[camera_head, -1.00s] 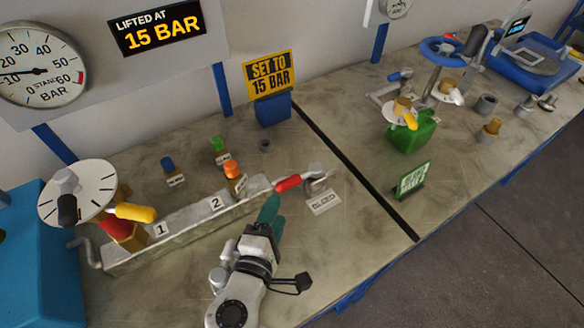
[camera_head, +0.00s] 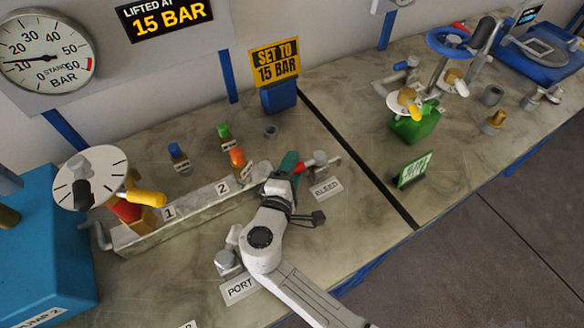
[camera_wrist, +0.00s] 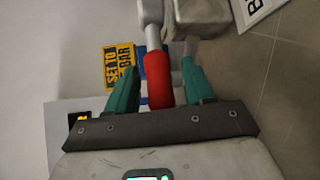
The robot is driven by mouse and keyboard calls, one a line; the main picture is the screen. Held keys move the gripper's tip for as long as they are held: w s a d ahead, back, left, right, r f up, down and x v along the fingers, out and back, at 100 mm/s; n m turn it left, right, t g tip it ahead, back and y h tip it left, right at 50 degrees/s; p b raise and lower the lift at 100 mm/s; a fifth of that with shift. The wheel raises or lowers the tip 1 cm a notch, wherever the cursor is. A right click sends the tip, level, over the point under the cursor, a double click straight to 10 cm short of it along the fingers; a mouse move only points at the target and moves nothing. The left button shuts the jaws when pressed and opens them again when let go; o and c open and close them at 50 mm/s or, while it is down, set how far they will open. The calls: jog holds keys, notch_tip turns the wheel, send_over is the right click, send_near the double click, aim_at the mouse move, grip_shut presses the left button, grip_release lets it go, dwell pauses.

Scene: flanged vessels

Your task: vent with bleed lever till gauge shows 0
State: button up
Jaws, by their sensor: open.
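The bleed lever has a red grip (camera_head: 306,166) and sits on a grey valve body (camera_head: 326,166) above the BLEED label (camera_head: 328,189). My gripper (camera_head: 292,166) is at the lever's left end. In the wrist view, the red grip (camera_wrist: 158,82) lies between the two green fingers of my gripper (camera_wrist: 162,75). The fingers are open, with a visible gap on each side of the grip. The round BAR gauge (camera_head: 45,50) at the upper left has its needle pointing left, near the 10 mark.
A grey manifold block (camera_head: 195,208) marked 1 and 2 runs left of my arm, with a yellow-handled valve (camera_head: 145,198) at its left end. A SET TO 15 BAR sign (camera_head: 275,62) stands behind. A green sign (camera_head: 413,170) stands right of the dark bench seam.

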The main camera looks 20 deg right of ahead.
jog(key=shift+c, duration=0.3)
grip_shut()
